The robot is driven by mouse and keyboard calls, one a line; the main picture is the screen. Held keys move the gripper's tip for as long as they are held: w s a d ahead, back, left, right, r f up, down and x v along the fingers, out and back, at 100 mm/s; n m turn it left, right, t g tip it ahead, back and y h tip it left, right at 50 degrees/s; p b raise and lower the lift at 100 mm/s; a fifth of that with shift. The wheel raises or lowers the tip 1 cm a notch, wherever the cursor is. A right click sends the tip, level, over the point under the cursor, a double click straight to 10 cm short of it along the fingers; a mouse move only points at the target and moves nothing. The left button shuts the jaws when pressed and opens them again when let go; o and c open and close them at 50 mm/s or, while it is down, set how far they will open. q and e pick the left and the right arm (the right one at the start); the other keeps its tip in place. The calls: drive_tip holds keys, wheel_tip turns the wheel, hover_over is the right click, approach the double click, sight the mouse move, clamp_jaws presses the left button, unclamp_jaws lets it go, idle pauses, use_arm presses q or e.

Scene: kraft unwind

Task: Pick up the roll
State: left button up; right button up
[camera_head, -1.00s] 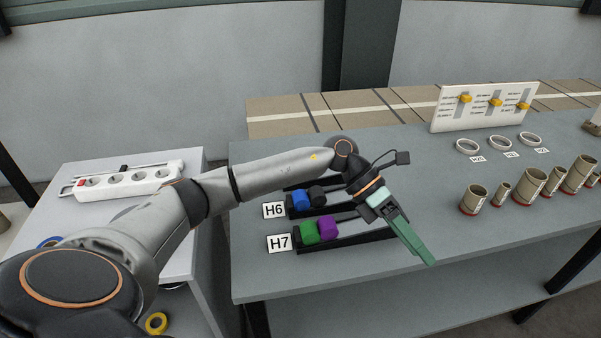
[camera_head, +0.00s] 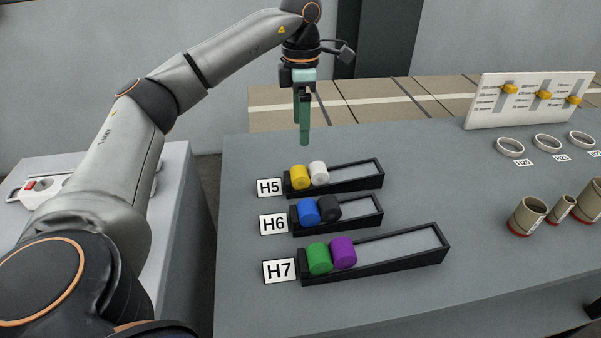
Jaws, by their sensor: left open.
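My left gripper (camera_head: 304,138) points straight down, open and empty, above and behind the H5 tray; its fingers overlap edge-on. The H5 tray (camera_head: 352,187) holds a yellow roll (camera_head: 299,177) and a white roll (camera_head: 319,173) at its left end. The H6 tray (camera_head: 362,222) holds a blue roll (camera_head: 308,212) and a black roll (camera_head: 330,208). The H7 tray (camera_head: 400,269) holds a green roll (camera_head: 319,259) and a purple roll (camera_head: 343,252). I cannot tell which roll is meant. My right gripper is out of view.
The trays stand on a grey table (camera_head: 450,200). To the right are white rings (camera_head: 510,147), brown tubes (camera_head: 526,216) and a white panel with yellow sliders (camera_head: 527,100). A power strip (camera_head: 40,188) lies on the left table. The table between trays and tubes is clear.

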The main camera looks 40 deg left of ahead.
sight(300, 170)
use_arm(q)
drive_tip(key=f, duration=1.2)
drive_tip(key=shift+s+f, duration=0.2)
drive_tip(key=shift+f, duration=0.05)
drive_tip(key=shift+c, duration=0.4)
clamp_jaws()
